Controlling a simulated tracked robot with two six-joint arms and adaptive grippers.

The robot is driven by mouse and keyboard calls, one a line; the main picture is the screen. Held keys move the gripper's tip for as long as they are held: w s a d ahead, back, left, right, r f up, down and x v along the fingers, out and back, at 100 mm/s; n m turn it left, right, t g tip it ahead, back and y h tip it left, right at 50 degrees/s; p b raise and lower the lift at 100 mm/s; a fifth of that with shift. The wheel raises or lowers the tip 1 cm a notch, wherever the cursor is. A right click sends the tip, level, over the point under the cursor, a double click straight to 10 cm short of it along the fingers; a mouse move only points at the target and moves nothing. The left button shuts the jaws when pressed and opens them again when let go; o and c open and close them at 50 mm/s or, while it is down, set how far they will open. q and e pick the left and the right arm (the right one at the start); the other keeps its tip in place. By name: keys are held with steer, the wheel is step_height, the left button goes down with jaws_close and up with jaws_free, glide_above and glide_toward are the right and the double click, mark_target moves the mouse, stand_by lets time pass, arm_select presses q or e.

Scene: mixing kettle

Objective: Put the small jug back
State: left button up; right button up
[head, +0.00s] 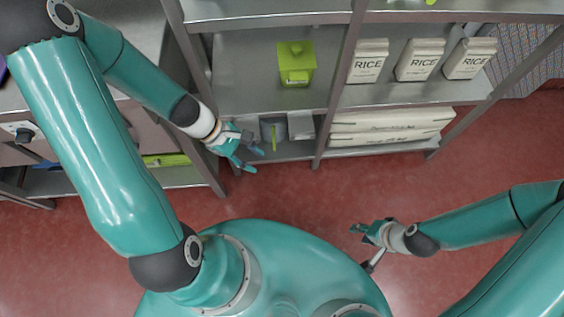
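A grey container with an upright green strip (274,136), which may be the small jug, stands on a low shelf left of centre. Its shape is partly hidden, so I cannot be sure what it is. My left gripper (253,159) is just left of and in front of it, with fingers spread and nothing visible between them. I cannot tell whether the gripper touches the container. My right gripper (363,248) is over the red floor at the lower right, away from the shelves.
A second grey container (301,125) stands right of the first. White sacks (388,127) lie low at right. A metal shelf post (336,85) divides the rack. The red floor (300,195) is clear.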

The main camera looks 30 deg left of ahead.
arm_select(q)
steer(key=s+d+f+m+g+y, duration=0.1)
steer(key=s+d+f+m+y, duration=0.1)
steer(key=d+f+m, duration=0.8)
steer(key=f+m+y, duration=0.1)
steer(key=m, duration=0.5)
steer(key=shift+s+f+m, duration=0.2)
steer(key=shift+f+m, duration=0.1)
steer(key=shift+f, duration=0.1)
step_height(320, 180, up, 7)
steer(key=p, duration=0.6)
steer(key=shift+f+p, duration=0.15)
steer(key=shift+p, duration=0.25)
